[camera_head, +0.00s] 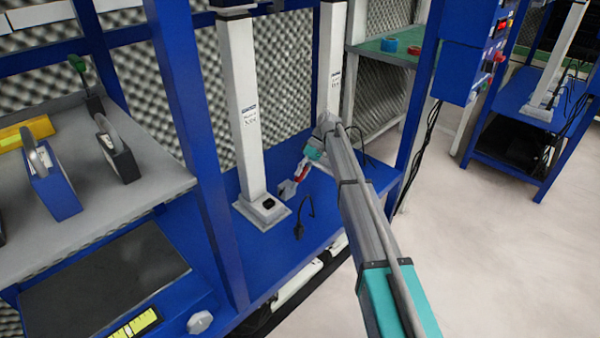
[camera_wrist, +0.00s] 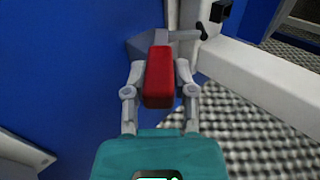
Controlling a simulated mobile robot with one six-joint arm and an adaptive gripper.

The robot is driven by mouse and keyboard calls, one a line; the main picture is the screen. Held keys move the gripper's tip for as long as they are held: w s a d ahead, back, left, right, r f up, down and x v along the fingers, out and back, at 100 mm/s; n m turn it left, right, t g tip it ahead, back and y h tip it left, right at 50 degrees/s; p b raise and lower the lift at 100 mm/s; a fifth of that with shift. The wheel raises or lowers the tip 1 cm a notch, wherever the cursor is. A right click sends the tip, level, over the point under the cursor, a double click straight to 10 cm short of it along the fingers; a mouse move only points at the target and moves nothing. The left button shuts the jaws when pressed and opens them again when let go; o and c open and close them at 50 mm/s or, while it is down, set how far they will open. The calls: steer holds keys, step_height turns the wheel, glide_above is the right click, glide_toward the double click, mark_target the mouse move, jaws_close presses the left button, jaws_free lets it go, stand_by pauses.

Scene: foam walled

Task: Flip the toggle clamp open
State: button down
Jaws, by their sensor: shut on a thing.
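The toggle clamp has a red handle (camera_wrist: 159,78) and a grey metal body (camera_wrist: 141,46). In the wrist view, a grey bar with a dark tip (camera_wrist: 201,32) reaches right from the body. My gripper (camera_wrist: 160,70) has one finger on each side of the red handle and is shut on it. In the head view, the red handle (camera_head: 301,172) is small beside the end of my gripper (camera_head: 303,167), over the blue bench. The clamp's base is too small there to make out clearly.
White upright posts (camera_head: 247,110) stand on the blue bench (camera_head: 325,205) close to the clamp. A black hooked part (camera_head: 299,229) stands nearer the front edge. A blue frame post (camera_head: 187,120) is to the left. Open floor (camera_head: 480,240) lies to the right.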

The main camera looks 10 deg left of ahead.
steer(key=shift+w, duration=0.25)
steer(key=c, duration=0.6)
jaws_free()
steer(key=shift+o, duration=0.8)
steer(key=shift+s, duration=0.1)
steer(key=shift+s, duration=0.1)
steer(key=s+d+r+m+t+h+p, duration=0.15)
steer(key=s+d+m+t+p, duration=0.35)
steer(key=s+d, duration=1.1)
steer(key=s+d+r+m+t+h+p, duration=0.1)
steer(key=s+d+m+t+h+p, duration=0.15)
steer(key=s+d+m, duration=0.9)
steer(key=d+r+n+p, duration=0.1)
steer(key=d+r+p, duration=0.1)
steer(key=r+p, duration=1)
steer(key=d+r+n+p, duration=0.2)
steer(key=d+r+p, duration=0.1)
steer(key=r+p, duration=1)
steer(key=d+r+n+p, duration=0.2)
steer(key=d+r+p, duration=0.1)
steer(key=r+p, duration=0.9)
steer(key=shift+w+d+r+h, duration=0.15)
steer(key=shift+d+r+h, duration=0.05)
steer(key=shift+r+h, duration=0.1)
